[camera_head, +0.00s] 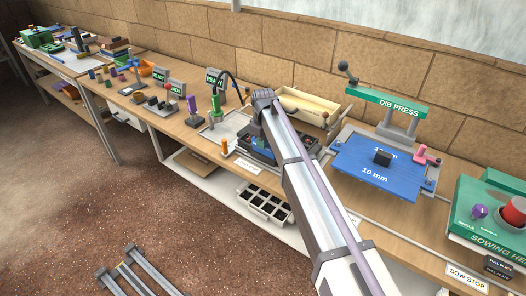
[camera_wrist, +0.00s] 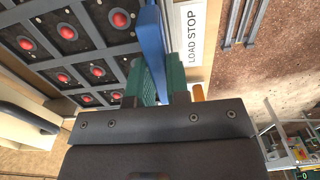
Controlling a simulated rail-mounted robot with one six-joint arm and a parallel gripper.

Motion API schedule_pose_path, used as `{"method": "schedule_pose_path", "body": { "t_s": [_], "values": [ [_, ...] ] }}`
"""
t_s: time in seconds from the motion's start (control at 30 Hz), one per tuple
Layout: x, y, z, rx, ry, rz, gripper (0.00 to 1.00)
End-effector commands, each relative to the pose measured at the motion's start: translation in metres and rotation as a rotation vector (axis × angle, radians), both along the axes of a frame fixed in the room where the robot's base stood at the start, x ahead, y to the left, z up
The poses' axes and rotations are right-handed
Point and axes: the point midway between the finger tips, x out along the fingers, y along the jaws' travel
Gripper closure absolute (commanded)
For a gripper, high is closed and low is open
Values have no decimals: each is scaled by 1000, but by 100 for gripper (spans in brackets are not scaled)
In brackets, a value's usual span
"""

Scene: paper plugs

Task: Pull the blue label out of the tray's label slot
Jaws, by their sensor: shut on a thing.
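In the wrist view, the tray (camera_wrist: 117,52) is a dark grey grid of cells, several of them holding a red ball in dark fill. The blue label (camera_wrist: 153,42) is a long flat strip along the tray's right side. My gripper (camera_wrist: 157,84), with green fingers, is shut on the blue label, one finger on each side. The gripper body hides the label's lower end, and I cannot tell whether the label is still in its slot. In the head view, my arm covers most of the tray and hides the gripper's fingertips.
A "LOAD STOP" sign (camera_wrist: 190,33) lies just right of the label. A blue press plate (camera_head: 365,162) under the DIB PRESS stands to the right on the bench. A wooden box (camera_head: 307,105) sits behind my arm. A black-celled tray (camera_head: 264,203) is on the lower shelf.

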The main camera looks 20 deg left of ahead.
Motion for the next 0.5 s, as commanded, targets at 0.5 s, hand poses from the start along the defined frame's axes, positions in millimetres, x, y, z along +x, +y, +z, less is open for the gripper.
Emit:
{"method": "schedule_pose_path", "body": {
  "t_s": [0.5],
  "values": [
    [0,0,21,0,0,0,100]
  ]
}}
